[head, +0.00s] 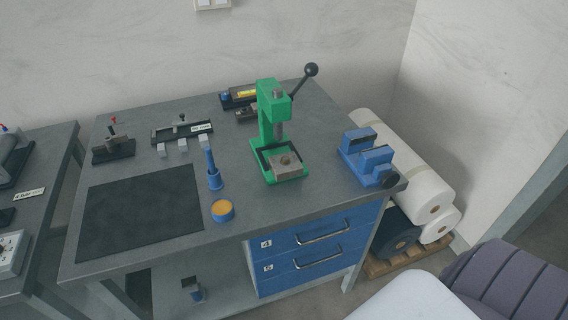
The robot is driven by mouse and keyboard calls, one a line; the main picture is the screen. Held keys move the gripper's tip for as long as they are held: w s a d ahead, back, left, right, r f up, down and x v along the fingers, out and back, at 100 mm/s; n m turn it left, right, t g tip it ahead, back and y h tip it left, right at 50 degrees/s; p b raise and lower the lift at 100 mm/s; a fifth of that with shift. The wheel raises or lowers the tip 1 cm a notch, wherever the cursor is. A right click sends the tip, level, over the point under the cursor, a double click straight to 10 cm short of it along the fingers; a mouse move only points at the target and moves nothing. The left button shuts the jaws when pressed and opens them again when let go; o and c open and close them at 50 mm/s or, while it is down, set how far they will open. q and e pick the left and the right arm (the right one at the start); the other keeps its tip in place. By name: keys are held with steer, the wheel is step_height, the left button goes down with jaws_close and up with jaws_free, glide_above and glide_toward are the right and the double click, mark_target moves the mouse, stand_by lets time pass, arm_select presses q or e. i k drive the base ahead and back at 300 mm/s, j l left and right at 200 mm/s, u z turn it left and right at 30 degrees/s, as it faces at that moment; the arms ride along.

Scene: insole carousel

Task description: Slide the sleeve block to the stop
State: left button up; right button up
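I cannot tell for sure which thing is the sleeve block. A black rail fixture (165,135) lies at the back left of the grey workbench (225,205), with a small metal piece (181,123) standing on it and a white label (201,128) at its right. Several small light-grey blocks (182,145) sit along its front edge. A separate dark clamp-like fixture (113,148) with a red-tipped upright stands to its left. Neither of my grippers is in view.
A green arbor press (268,112) with a long lever stands mid-bench, a blue vise (368,158) to its right. A blue upright tool (213,172), a round orange-topped tin (222,211) and a dark mat (140,212) lie nearer. White rolls (420,185) lie beyond the right edge.

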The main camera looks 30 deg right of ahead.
mark_target(285, 165)
steer(key=l+z, duration=0.15)
steer(key=z, duration=1.35)
steer(key=i+j, duration=0.05)
steer(key=j, duration=0.05)
